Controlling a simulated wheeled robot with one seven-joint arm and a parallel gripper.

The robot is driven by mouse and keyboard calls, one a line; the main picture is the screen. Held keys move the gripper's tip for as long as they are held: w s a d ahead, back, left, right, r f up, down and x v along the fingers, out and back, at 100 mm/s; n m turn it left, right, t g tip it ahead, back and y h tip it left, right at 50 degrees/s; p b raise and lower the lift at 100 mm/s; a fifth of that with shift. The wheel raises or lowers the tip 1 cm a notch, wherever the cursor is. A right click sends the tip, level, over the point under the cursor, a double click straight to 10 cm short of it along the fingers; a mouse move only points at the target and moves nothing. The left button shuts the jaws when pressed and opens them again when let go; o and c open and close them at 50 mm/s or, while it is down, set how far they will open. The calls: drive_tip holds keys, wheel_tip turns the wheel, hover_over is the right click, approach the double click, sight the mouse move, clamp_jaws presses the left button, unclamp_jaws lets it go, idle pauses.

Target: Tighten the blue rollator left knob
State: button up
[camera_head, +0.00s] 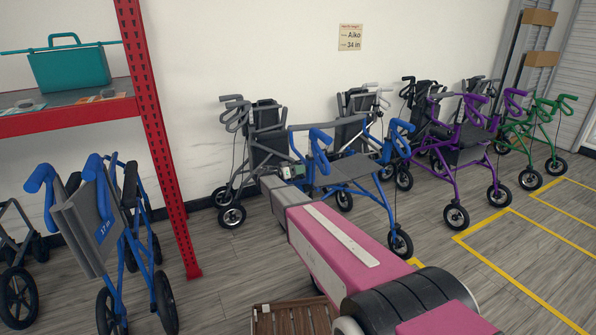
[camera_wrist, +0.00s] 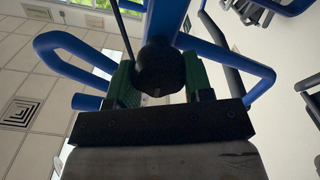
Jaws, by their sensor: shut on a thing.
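An unfolded blue rollator (camera_head: 368,190) with a grey seat stands in the middle of the head view. My gripper (camera_head: 291,172) is at its picture-left side, under the blue handle. In the wrist view a round black knob (camera_wrist: 160,68) sits on a blue tube between the green-lined fingers of my gripper (camera_wrist: 160,82). The fingers are shut on the knob, one on each side. In the head view the knob is too small and too covered to make out.
A folded blue rollator (camera_head: 88,225) stands at left, by a red shelf post (camera_head: 160,140). Grey (camera_head: 262,150), purple (camera_head: 470,150) and green (camera_head: 540,125) rollators stand around and behind. A slatted wooden box (camera_head: 290,316) lies low in front. Yellow-marked floor at right is clear.

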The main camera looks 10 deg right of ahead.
drive_tip(key=shift+m, duration=0.6)
drive_tip(key=o, duration=0.9)
drive_tip(key=shift+s+a, duration=0.1)
drive_tip(key=v, duration=1)
drive_tip(key=shift+s+a, duration=0.1)
drive_tip(key=shift+a, duration=0.2)
